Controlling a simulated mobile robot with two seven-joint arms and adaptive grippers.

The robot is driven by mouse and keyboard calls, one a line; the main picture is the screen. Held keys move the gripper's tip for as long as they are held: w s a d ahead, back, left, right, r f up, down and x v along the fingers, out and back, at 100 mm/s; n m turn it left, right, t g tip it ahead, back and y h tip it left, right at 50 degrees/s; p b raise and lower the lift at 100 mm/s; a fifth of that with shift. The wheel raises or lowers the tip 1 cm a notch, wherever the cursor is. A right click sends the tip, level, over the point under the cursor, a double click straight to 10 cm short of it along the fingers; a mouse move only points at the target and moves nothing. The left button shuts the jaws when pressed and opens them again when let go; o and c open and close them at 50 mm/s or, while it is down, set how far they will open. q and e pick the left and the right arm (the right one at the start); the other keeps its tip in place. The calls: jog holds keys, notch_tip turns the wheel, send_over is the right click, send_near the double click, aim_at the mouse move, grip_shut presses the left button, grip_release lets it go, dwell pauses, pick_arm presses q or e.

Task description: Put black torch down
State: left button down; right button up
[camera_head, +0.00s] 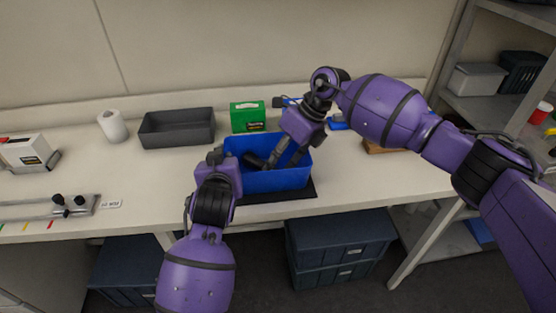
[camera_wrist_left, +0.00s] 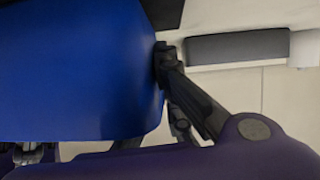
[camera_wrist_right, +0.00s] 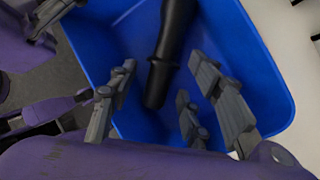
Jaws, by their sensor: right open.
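The black torch (camera_wrist_right: 170,45) lies inside the blue bin (camera_head: 272,181), its end towards me in the right wrist view. My right gripper (camera_head: 282,158) reaches down into the bin. In the right wrist view its fingers (camera_wrist_right: 163,72) are spread, one on each side of the torch, with a gap to it. A dark part of the torch (camera_head: 253,160) shows in the head view. My left gripper (camera_head: 222,159) is at the bin's left end. In the left wrist view one finger is beside the blue wall (camera_wrist_left: 75,70); the other is not clear, so its grip cannot be told.
The bin stands on a black mat (camera_head: 300,195) at the bench's front edge. Behind are an empty dark grey tray (camera_head: 178,128), a green box (camera_head: 248,117) and a paper roll (camera_head: 113,127). The bench (camera_head: 150,180) left of my left gripper is mostly clear.

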jog(key=shift+r, duration=0.5)
jog(key=v, duration=1.2)
pick_arm(q)
jog(key=c, duration=1.9)
grip_release()
jog(key=shift+o, duration=0.2)
